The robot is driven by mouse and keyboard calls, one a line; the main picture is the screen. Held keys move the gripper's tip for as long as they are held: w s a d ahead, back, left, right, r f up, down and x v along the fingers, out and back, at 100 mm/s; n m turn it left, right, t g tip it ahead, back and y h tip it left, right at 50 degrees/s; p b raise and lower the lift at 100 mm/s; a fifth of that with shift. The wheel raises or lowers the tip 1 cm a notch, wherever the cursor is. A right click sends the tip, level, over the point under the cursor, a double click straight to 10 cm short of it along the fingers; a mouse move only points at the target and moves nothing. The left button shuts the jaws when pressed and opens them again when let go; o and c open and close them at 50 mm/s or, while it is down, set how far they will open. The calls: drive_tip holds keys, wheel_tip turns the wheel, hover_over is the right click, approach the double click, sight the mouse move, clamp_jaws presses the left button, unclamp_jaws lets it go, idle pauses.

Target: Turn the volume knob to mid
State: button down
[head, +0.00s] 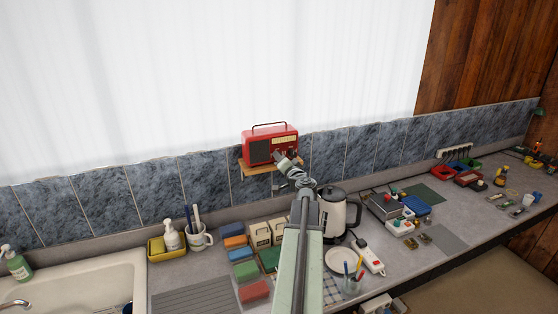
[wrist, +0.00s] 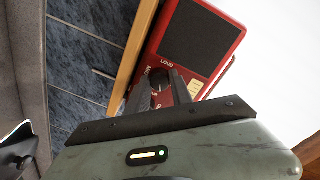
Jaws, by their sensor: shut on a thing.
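A red radio (head: 283,131) with a black handle and dark speaker grille stands on a small wooden shelf (head: 258,170) on the tiled wall. My gripper (head: 282,158) reaches up to the lower right part of its front. In the wrist view, the radio (wrist: 222,58) appears tilted, with the word "LOUD" beside a dark round volume knob (wrist: 158,77). My gripper (wrist: 160,88) is shut on this knob, a finger at each side. The fingers partly cover the knob and its lettering, so I cannot read its setting.
Below the shelf, the counter holds a kettle (head: 334,214), coloured blocks (head: 254,291), a white mug (head: 199,238) and a plate (head: 341,260). A sink (head: 85,285) is at left. A power strip (head: 372,257) lies right of the plate. The wall above the radio is clear.

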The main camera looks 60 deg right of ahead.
drive_tip(key=shift+s+d+m+t+y+b, duration=0.1)
drive_tip(key=shift+m+t+y+b, duration=0.2)
drive_tip(key=shift+m, duration=5.35)
drive_tip(key=shift+s+d+m+t+y+b, duration=0.1)
drive_tip(key=shift+m+t+y+b, duration=0.15)
drive_tip(key=shift+m, duration=5.4)
drive_tip(key=c, duration=1.1)
unclamp_jaws()
drive_tip(key=shift+a, duration=0.1)
drive_tip(key=v, duration=0.7)
drive_tip(key=shift+s+a, duration=0.2)
drive_tip(key=shift+s, duration=0.05)
